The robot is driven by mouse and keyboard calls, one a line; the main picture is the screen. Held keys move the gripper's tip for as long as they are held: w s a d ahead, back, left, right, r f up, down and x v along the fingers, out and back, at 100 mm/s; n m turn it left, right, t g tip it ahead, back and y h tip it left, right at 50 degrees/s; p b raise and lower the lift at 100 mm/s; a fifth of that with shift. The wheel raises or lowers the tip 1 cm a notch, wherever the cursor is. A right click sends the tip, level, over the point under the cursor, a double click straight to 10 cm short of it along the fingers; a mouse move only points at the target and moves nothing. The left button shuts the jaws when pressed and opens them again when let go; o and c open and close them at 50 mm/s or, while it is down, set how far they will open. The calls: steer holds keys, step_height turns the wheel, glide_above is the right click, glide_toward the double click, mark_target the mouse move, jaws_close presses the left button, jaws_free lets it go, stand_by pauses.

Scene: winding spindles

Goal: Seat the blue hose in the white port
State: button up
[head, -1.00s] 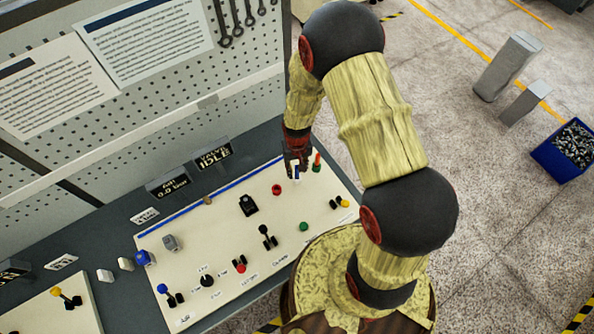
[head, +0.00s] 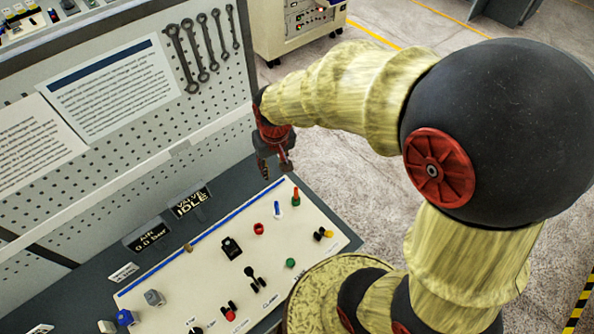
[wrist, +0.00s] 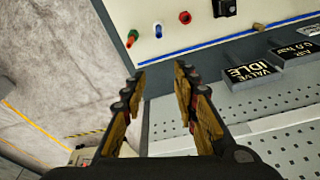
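A small upright blue-and-white fitting (head: 277,207) stands on the cream panel, between a red ring and an orange-and-green fitting. It also shows in the wrist view (wrist: 158,30). It is too small to tell where the blue hose ends and the white port begins, or how deep the hose sits. My gripper (head: 274,170) is above and behind the panel's far right corner, apart from the fitting. In the wrist view my gripper (wrist: 160,73) has its fingers spread, with nothing between them.
The orange-and-green fitting (head: 295,196) and red ring (head: 258,228) flank the blue-and-white one. A blue strip (head: 205,236) runs along the panel's back edge. The valve sign (head: 191,202) and pegboard (head: 190,120) stand behind. There is open floor to the right.

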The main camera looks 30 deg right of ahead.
steer(key=s+r+n+t, duration=0.1)
steer(key=s+r+t, duration=0.2)
steer(key=s+r, duration=1.2)
step_height(320, 180, up, 2)
steer(key=shift+r+t, duration=0.25)
steer(key=shift+t, duration=0.05)
